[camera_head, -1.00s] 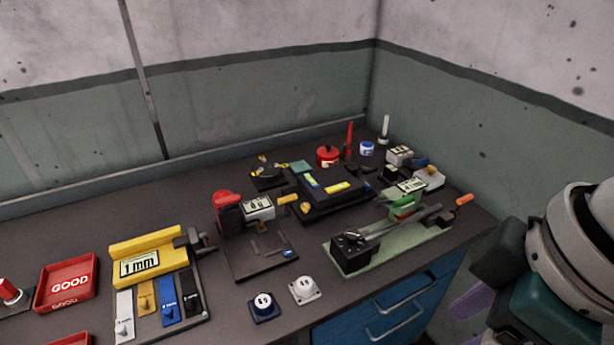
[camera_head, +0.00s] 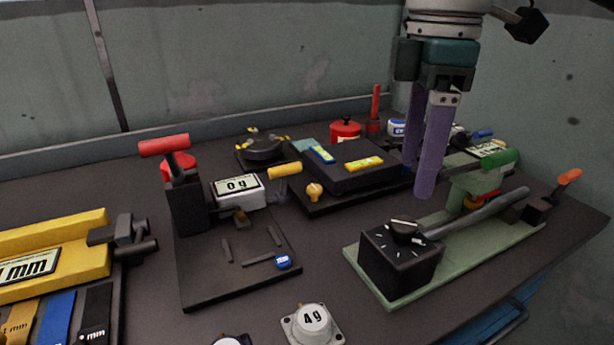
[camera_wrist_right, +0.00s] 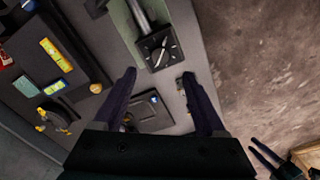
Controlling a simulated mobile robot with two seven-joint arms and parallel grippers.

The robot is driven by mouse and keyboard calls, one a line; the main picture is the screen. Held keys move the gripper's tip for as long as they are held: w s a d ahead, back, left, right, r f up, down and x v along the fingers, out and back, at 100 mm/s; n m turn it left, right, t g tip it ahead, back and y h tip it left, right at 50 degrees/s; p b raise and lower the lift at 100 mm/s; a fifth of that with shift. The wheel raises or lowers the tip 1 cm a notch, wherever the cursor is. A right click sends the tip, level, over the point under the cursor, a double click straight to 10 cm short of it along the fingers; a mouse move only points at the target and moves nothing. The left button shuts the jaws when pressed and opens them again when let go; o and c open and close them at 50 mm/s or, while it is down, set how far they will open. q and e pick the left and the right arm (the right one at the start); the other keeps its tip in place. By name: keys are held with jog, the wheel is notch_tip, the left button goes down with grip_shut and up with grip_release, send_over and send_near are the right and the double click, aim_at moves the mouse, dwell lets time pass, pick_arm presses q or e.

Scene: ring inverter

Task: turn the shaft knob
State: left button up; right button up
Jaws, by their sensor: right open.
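A black knob (camera_head: 404,228) with a white mark sits on a black box (camera_head: 400,262) at the near end of a green base plate (camera_head: 462,262). A grey shaft (camera_head: 475,215) runs from behind it towards the right. My right gripper (camera_head: 418,183) hangs above and behind the box, fingers pointing down, open and empty. It is apart from the knob. In the right wrist view the knob (camera_wrist_right: 158,52) shows beyond and between the open fingertips (camera_wrist_right: 160,80). Dark prongs (camera_wrist_right: 268,160) at that view's lower right look like my left gripper; their opening is unclear.
A green clamp (camera_head: 482,180) and an orange-handled piece (camera_head: 560,185) stand along the shaft. A black device (camera_head: 350,165) stands behind. Bench is bare left of the box.

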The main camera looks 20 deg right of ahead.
aim_at(404, 223)
notch_tip(404, 223, down, 8)
jog(key=shift+b, duration=0.35)
jog(key=shift+c, duration=0.3)
grip_shut()
